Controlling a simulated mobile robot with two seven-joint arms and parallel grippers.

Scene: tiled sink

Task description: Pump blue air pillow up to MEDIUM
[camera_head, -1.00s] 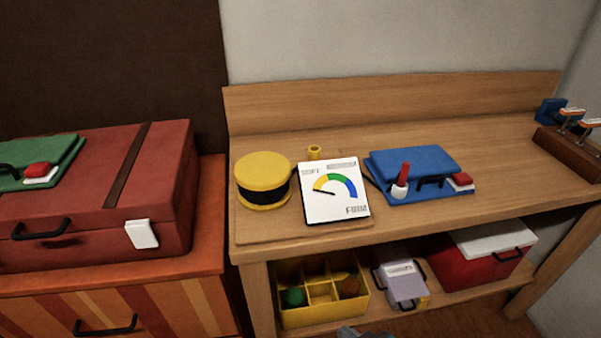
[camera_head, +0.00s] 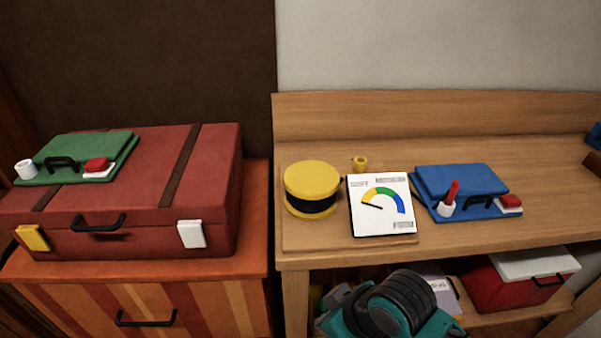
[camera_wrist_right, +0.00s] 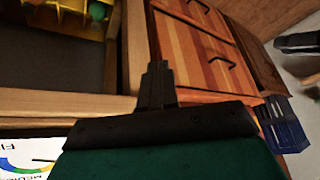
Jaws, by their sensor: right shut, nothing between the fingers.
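The blue air pillow (camera_head: 462,180) lies on the wooden bench, with a black handle, a red stick in a white cup and a red-and-white tab. Left of it stands a white gauge card (camera_head: 366,226) with a yellow, green and blue arc; its needle points low left, by the start of the yellow. A round yellow pump (camera_head: 312,176) with a black middle sits left of the gauge. My right gripper (camera_wrist_right: 158,72) is shut and empty in the right wrist view, apart from the pillow and pump. My left gripper is not in view.
A red suitcase (camera_head: 150,200) on an orange striped cabinet (camera_head: 190,300) carries a green pillow (camera_head: 85,150). A small yellow nozzle (camera_head: 360,164) stands behind the gauge. A red cooler (camera_head: 510,285) sits on the lower shelf. My teal-and-black arm covers part of that shelf.

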